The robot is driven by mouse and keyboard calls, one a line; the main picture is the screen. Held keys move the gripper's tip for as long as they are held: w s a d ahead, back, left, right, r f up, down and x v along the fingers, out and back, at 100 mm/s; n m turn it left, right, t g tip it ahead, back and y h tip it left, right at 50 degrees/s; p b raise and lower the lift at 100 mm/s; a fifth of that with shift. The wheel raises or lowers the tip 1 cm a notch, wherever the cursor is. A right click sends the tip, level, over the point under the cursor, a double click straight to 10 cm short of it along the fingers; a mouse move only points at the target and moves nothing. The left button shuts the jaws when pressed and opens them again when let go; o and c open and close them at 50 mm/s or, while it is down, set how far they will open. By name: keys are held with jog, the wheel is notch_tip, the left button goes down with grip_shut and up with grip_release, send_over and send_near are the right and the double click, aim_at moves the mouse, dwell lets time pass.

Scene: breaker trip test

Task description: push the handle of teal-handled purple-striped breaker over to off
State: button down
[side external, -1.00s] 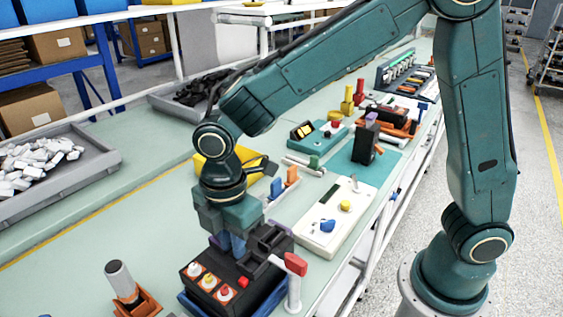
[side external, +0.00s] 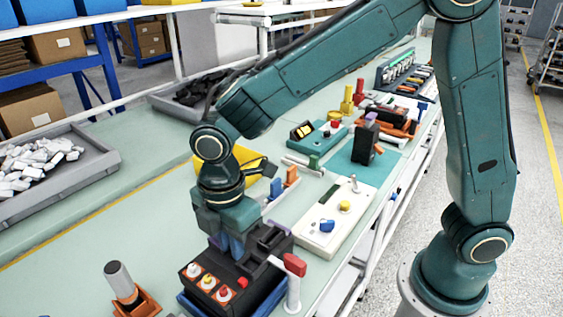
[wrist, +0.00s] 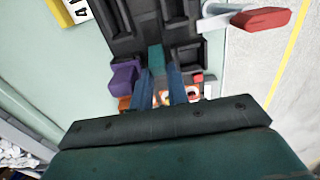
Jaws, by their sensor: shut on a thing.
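A black breaker unit (side external: 248,272) with a row of round white and red parts along its front sits in a blue tray at the front of the bench. My gripper (wrist: 162,80) points down at it, its two blue fingers among the black housings. A teal handle (wrist: 156,58) shows at the fingertips in the wrist view, and the fingers are shut on it. A purple block (wrist: 124,77) stands just left of the fingers. The handle is hidden in the side view. I cannot make out a purple stripe on its breaker.
A red-ended lever (side external: 294,266) stands close to the unit's right, also seen in the wrist view (wrist: 262,19). A cream panel (side external: 325,218) with blue and yellow knobs lies behind it. An orange holder (side external: 136,303) stands at the left.

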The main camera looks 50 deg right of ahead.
aim_at(229, 267)
jog(key=shift+s+a+f, duration=0.15)
jog(key=shift+a+f, duration=0.25)
jog(key=shift+f, duration=0.3)
jog(key=shift+s+a+f, duration=0.15)
jog(key=shift+a+f, duration=0.25)
jog(key=shift+f, duration=0.3)
dwell(0.5)
jog(key=c, duration=1.4)
grip_release()
jog(key=shift+c, duration=0.2)
jog(key=shift+r, duration=0.15)
jog(key=shift+o, duration=0.8)
notch_tip(229, 267, up, 10)
jog(key=d, duration=0.1)
jog(key=shift+w, duration=0.3)
jog(key=shift+d+r, duration=0.15)
jog(key=shift+r, duration=0.1)
